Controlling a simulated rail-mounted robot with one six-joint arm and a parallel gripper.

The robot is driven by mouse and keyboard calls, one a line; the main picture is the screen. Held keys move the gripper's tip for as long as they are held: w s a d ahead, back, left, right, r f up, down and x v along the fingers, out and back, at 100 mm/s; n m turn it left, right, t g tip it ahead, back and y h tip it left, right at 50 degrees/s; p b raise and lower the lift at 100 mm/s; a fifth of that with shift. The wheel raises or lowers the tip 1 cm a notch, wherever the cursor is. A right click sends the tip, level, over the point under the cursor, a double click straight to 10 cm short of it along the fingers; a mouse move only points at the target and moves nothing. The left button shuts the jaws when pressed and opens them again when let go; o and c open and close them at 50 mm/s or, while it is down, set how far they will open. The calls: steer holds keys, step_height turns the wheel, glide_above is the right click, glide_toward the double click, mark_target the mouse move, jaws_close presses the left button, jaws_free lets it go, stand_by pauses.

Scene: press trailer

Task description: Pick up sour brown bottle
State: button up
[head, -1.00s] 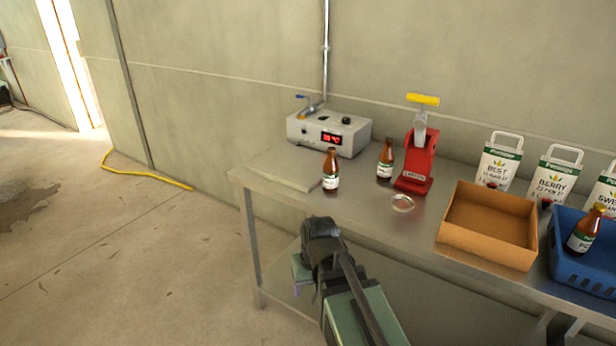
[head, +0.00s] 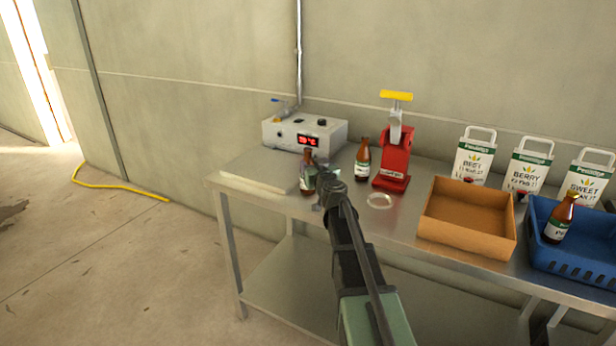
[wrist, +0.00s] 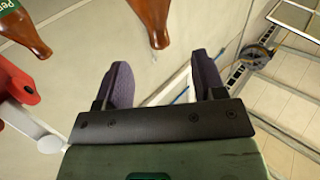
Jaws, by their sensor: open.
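Three brown bottles show in the head view. One (head: 307,160) stands on the metal table in front of the grey machine, partly hidden by my gripper. A second (head: 362,160) stands left of the red press. A third (head: 560,218) is in the blue basket. No flavour name can be read on the bottles. My gripper (head: 318,188) is just in front of the first bottle, open. In the wrist view its two purple fingers (wrist: 164,78) are apart with nothing between them.
The grey machine (head: 283,131) with a red display stands behind the bottles. The red press (head: 393,165), a clear ring (head: 380,201), an empty cardboard box (head: 465,238), the blue basket (head: 575,265) and white cartons (head: 473,157) occupy the table (head: 275,196) further right.

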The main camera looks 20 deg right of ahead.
mark_target(308, 156)
steer(key=w, duration=0.5)
steer(key=shift+w+d, duration=0.1)
steer(key=shift+d, duration=0.25)
steer(key=w, duration=0.2)
steer(key=w+d, duration=0.1)
steer(key=w, duration=0.2)
steer(key=shift+d, duration=0.1)
steer(key=shift+s, duration=0.1)
jaws_close()
